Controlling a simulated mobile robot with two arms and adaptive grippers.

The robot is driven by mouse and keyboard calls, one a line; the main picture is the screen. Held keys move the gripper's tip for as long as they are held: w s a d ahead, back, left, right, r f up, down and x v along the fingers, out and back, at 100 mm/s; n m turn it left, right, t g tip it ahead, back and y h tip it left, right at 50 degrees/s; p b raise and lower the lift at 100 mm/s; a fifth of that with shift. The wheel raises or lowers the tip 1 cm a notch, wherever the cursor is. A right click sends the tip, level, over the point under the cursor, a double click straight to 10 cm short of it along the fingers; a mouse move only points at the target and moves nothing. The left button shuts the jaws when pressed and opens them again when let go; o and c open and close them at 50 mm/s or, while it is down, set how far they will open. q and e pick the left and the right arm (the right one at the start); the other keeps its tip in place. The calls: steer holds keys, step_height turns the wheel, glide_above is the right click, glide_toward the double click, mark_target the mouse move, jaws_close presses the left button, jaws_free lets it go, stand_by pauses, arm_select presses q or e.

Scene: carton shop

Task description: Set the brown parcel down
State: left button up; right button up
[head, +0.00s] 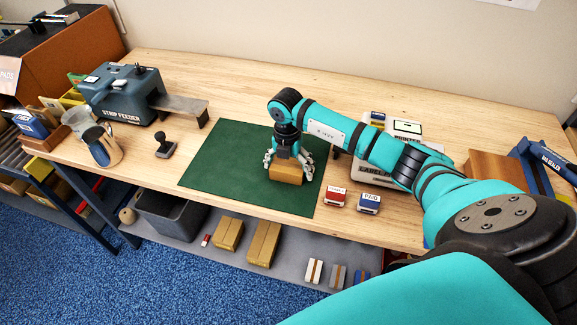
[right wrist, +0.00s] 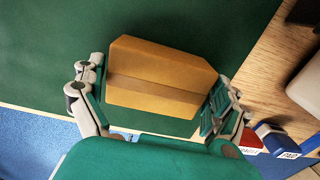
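The brown parcel (head: 286,172) is a small cardboard box low over the green mat, near its front edge. I cannot tell whether its underside touches the mat. My right gripper (head: 289,165) points down from above with its fingers on two opposite sides of the parcel. In the right wrist view, the parcel (right wrist: 160,80) lies between the finger pads of the right gripper (right wrist: 158,100), which appear closed against its sides. The green mat (head: 225,158) lies flat on the wooden bench. My left gripper is not in view.
A strip feeder (head: 125,95), a hand stamp (head: 165,145) and a metal jug (head: 103,147) stand left of the mat. Red (head: 335,197) and blue (head: 369,203) stamps sit right of it, before a label printer (head: 375,175). The mat's left half is clear.

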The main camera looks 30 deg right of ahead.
mark_target(287, 164)
steer(key=shift+r, duration=0.6)
step_height(287, 164, up, 11)
steer(key=b, duration=0.2)
steer(key=shift+w+a, duration=0.1)
steer(key=shift+a, duration=0.05)
